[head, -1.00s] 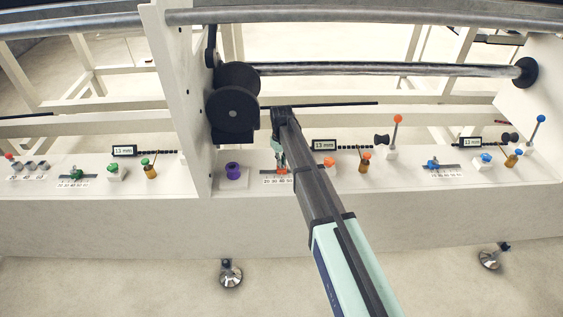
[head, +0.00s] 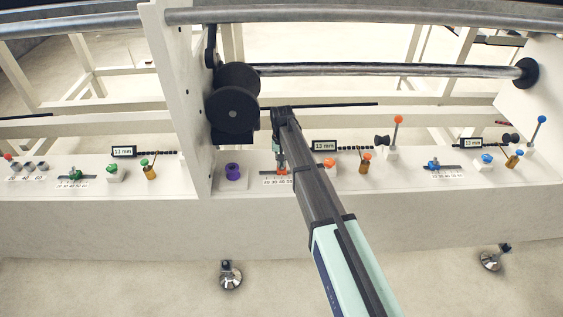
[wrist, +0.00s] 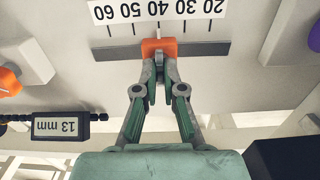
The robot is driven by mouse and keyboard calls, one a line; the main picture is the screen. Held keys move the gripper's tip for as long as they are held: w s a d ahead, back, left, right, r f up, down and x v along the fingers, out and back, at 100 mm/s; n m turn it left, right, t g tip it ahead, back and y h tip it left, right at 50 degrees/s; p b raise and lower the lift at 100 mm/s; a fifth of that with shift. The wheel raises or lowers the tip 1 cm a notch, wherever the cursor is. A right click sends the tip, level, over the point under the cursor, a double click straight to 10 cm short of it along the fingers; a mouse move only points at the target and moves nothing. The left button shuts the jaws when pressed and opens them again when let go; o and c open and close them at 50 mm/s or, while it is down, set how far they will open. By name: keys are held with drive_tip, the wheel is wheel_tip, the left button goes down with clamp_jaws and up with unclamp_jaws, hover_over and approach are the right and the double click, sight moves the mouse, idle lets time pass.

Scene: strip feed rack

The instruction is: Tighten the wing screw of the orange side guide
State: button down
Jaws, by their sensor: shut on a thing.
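The orange side guide (wrist: 159,46) sits on a dark slotted rail (wrist: 205,49) in the wrist view. It also shows small in the head view (head: 283,172), partly behind my gripper. A printed scale (wrist: 160,10), upside down in the wrist view, lies beside the rail; the guide stands close to the 40 mark. My gripper (wrist: 158,80) is over the guide with its two fingertips close together at the guide's near side. The fingers are shut on the wing screw, which is mostly hidden between the tips. I cannot tell how far the screw is turned.
A 13 mm display (wrist: 60,126) is at the lower left of the wrist view. In the head view, a purple knob (head: 233,171) is left of the guide and an orange knob (head: 329,162) right of it. A black roller (head: 232,112) stands close to my arm.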

drive_tip(key=c, duration=1.3)
unclamp_jaws()
wheel_tip(320, 180, up, 12)
